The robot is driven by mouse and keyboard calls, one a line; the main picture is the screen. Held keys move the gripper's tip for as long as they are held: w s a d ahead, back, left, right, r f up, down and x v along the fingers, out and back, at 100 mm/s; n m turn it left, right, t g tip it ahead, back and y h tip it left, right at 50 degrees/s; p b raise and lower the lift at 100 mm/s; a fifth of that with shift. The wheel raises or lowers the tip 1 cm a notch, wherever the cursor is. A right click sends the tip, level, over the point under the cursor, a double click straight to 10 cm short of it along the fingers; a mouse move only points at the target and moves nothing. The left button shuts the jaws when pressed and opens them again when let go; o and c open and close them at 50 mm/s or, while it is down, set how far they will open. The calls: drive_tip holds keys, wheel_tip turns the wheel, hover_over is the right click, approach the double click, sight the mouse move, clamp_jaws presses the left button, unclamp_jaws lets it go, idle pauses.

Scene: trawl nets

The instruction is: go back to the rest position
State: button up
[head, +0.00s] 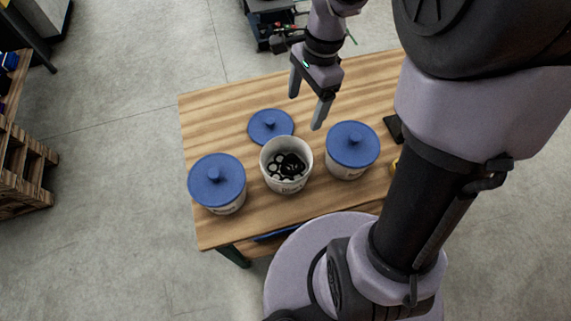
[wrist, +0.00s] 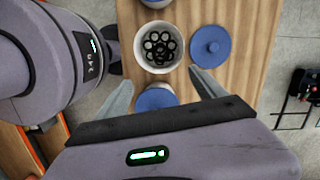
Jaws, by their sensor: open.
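My gripper (head: 306,101) is open and empty. In the head view it is raised over the back part of the wooden table (head: 222,110). In the wrist view its two fingers (wrist: 158,88) stand apart, with nothing between them but the scene below. An uncovered white pot (head: 265,160) holds several black rings and also shows in the wrist view (wrist: 138,58). A loose blue lid (head: 271,125) lies on the table behind this pot, and it shows in the wrist view (wrist: 210,46) too. A pot with a blue lid (head: 217,179) stands on the left, another lidded pot (head: 352,144) on the right.
A dark flat object (head: 393,128) lies at the table's right, partly hidden by my arm. A wooden pallet stack (head: 25,170) stands at the far left. Dark equipment (head: 270,22) stands behind the table. The table's back left is clear.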

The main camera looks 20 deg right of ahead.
drive_tip(key=s+a+r+n+t+b, duration=0.2)
drive_tip(key=s+a+n+t+b, duration=0.1)
drive_tip(key=s+n, duration=0.2)
drive_tip(key=s+a+r+n+t+b, duration=0.2)
drive_tip(key=s+a+n+t+b, duration=0.1)
drive_tip(key=s+n, duration=0.3)
drive_tip(key=shift+s+a+r, duration=0.35)
drive_tip(key=shift+s, duration=0.85)
